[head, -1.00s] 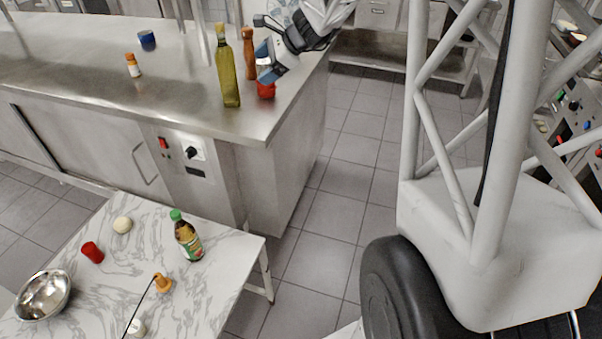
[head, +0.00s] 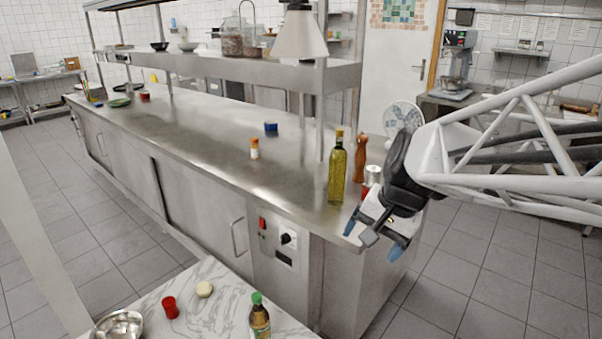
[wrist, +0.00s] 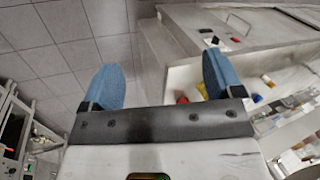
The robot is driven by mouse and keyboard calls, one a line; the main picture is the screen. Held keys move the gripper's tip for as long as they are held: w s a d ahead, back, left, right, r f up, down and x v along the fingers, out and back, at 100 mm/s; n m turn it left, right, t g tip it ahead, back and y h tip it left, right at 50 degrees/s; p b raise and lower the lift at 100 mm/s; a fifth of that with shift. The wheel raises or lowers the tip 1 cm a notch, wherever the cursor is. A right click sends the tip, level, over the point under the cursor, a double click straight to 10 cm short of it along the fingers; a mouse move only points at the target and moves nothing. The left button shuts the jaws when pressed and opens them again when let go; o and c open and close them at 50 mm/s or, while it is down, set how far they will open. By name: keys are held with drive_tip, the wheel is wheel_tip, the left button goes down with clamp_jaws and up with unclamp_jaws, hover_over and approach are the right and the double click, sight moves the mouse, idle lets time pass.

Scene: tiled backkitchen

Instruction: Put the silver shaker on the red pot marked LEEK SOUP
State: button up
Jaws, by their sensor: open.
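The silver shaker (head: 373,174) shows in the head view near the right end of the steel counter. It stands upright directly above the red pot (head: 366,190) and appears to rest on its lid. The pot's lower part is partly hidden by my gripper, and its label cannot be read. My gripper (head: 374,240) is open and empty, with blue fingertips pointing down, in front of and below the pot at the counter's corner. In the wrist view both blue fingers are wide apart (wrist: 160,82) with nothing between them. A small red shape there, probably the pot, is partly hidden.
A tall oil bottle (head: 337,172) and a wooden pepper mill (head: 360,158) stand close beside the pot. An orange-capped jar (head: 254,149) and a blue can (head: 271,129) are further left. A low marble table (head: 212,290) stands in front.

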drive_tip(key=s+f+n+h, duration=0.2)
drive_tip(key=s+n, duration=0.4)
drive_tip(key=s, duration=0.6)
drive_tip(key=shift+s+d+f+h, duration=0.15)
drive_tip(key=shift+s+d+h, duration=0.2)
drive_tip(key=shift+h, duration=0.25)
